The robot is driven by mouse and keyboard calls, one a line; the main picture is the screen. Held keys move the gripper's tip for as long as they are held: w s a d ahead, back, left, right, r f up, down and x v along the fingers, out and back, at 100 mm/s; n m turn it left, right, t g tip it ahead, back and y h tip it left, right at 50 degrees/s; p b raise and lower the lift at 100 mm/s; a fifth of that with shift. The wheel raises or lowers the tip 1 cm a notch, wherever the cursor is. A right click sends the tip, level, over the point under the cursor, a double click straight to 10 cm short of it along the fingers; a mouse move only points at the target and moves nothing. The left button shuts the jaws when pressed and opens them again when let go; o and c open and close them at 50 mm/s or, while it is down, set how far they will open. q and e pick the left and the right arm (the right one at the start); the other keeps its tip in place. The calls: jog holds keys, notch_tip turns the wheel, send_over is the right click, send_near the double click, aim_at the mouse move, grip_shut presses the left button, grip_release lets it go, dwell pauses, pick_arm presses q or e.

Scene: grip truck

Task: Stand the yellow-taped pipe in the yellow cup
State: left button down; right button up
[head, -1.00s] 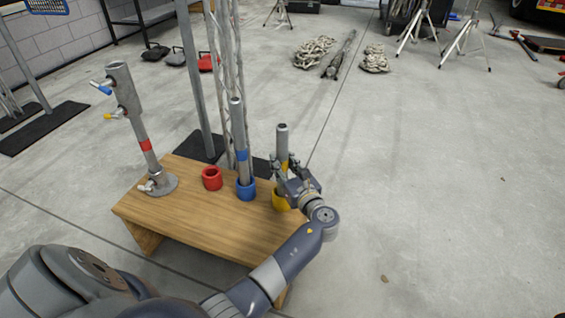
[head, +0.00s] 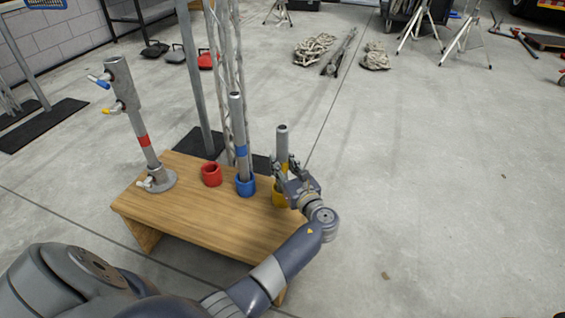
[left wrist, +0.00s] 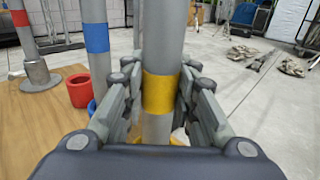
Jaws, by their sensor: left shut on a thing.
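The grey yellow-taped pipe (head: 282,143) stands nearly upright at the right end of the wooden table. My left gripper (head: 287,172) is shut on it. In the left wrist view the yellow band of the pipe (left wrist: 161,93) shows between the two fingers (left wrist: 158,100). The yellow cup (head: 279,195) is directly below the gripper, and the pipe's lower end is in line with it. The gripper partly hides the cup, so I cannot tell whether the pipe rests on its floor. My right gripper is not in view.
A blue-taped pipe (head: 240,130) stands in a blue cup (head: 246,187). An empty red cup (head: 211,174) stands left of it on the wooden table (head: 200,220). A metal stand with a red-taped pipe (head: 143,140) is at the table's left. The floor right of the table is clear.

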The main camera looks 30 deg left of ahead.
pick_arm(q)
jog(key=shift+f+b, duration=0.55)
jog(key=shift+f, duration=0.8)
jog(key=c, duration=1.3)
grip_release()
jog(key=shift+o, duration=0.5)
jog(key=v, duration=1.2)
jog(key=shift+w+d, duration=0.1)
